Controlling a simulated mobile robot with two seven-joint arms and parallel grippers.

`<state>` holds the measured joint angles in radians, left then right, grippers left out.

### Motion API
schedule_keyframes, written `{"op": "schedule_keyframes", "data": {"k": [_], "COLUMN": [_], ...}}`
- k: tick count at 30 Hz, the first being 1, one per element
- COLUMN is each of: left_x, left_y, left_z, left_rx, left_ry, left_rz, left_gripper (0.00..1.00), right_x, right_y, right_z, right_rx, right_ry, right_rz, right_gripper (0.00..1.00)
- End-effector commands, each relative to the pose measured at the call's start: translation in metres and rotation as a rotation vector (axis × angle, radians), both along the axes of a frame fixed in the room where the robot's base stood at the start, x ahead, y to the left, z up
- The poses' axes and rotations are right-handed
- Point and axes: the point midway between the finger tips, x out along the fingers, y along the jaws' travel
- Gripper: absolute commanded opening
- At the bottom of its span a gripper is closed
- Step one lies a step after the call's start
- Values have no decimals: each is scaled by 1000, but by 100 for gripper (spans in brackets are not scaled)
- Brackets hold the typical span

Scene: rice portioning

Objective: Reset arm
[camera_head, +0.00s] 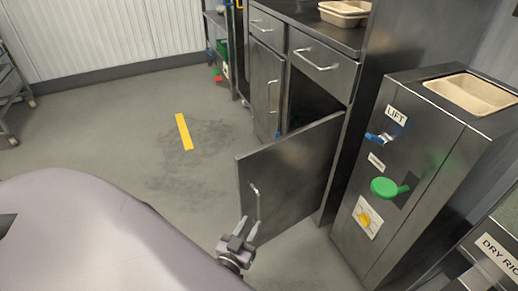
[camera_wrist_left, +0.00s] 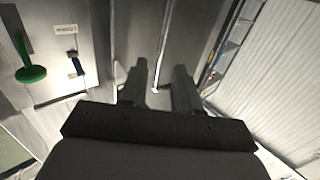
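My left gripper (camera_head: 249,224) is low in the middle of the head view, by the handle (camera_head: 256,203) of an open cabinet door (camera_head: 291,177). In the left wrist view its two fingers (camera_wrist_left: 160,78) stand apart with a clear gap between them, so it is open and empty. A small bright end of what looks like the handle shows in that gap. I cannot tell whether a finger touches the handle. My right gripper is in neither view.
The cabinet door stands swung out into the floor space, beside a steel dispenser (camera_head: 372,150) with a green knob (camera_head: 384,188). Beige trays (camera_head: 343,13) sit on the counter. A shelf rack (camera_head: 221,40) stands behind. The floor around the yellow stripe (camera_head: 184,131) is clear.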

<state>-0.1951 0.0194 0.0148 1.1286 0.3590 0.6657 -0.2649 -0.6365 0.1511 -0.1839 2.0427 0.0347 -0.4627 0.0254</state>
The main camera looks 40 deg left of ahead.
Motion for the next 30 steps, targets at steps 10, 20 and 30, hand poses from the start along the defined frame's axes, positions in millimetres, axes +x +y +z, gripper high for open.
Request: {"op": "schedule_keyframes", "data": {"k": [10, 20, 30], "left_x": [2, 7, -32], "left_y": [-4, -45, -79], "left_z": [1, 10, 33], "left_rx": [-6, -55, -51], "left_ry": [21, 287, 646], "left_rz": [-21, -218, -361], "left_gripper": [32, 32, 32], "right_x": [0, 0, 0], "right_y": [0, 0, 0], "right_z": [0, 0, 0], "right_rx": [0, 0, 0], "right_ry": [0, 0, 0], "right_rz": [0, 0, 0], "right_gripper": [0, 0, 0]}}
